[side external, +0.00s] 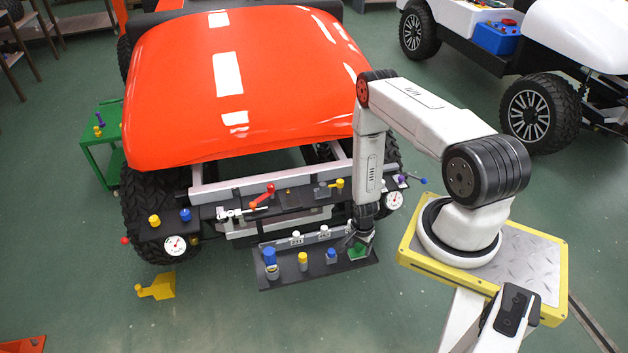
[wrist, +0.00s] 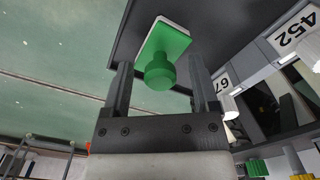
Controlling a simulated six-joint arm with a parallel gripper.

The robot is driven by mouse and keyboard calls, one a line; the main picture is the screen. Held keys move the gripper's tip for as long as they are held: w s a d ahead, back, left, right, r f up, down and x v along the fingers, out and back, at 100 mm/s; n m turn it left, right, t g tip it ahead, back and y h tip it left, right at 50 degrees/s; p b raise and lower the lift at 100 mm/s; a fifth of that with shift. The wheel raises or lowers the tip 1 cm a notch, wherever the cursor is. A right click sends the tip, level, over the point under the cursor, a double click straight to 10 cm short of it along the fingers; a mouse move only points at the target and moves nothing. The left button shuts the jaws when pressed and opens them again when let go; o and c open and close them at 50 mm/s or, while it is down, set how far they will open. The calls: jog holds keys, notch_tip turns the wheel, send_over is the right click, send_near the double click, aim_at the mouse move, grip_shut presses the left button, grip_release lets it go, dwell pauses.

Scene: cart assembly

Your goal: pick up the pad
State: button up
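The pad (side external: 358,251) is green and sits at the right end of a dark tray (side external: 290,279) in front of the red cart. In the wrist view the pad (wrist: 168,42) shows a flat rectangular top with a pale edge and a round green knob. My gripper (side external: 357,240) points down over the pad. In the wrist view my gripper (wrist: 161,66) is open, one finger on each side of the knob, with gaps between. The side external view partly hides the pad behind the fingers.
The tray also holds a blue cylinder (side external: 270,257), a yellow-topped peg (side external: 303,261) and a small blue-topped piece (side external: 331,256). White numbered tags (wrist: 294,33) line a rail beside the pad.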

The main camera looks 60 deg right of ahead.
grip_shut()
jog(key=shift+r, duration=0.1)
jog(key=shift+r, duration=0.7)
jog(key=s+a+r, duration=0.7)
jog(key=s+r, duration=0.4)
jog(key=s, duration=0.1)
jog(key=shift+r, duration=0.2)
jog(key=shift+a, duration=0.1)
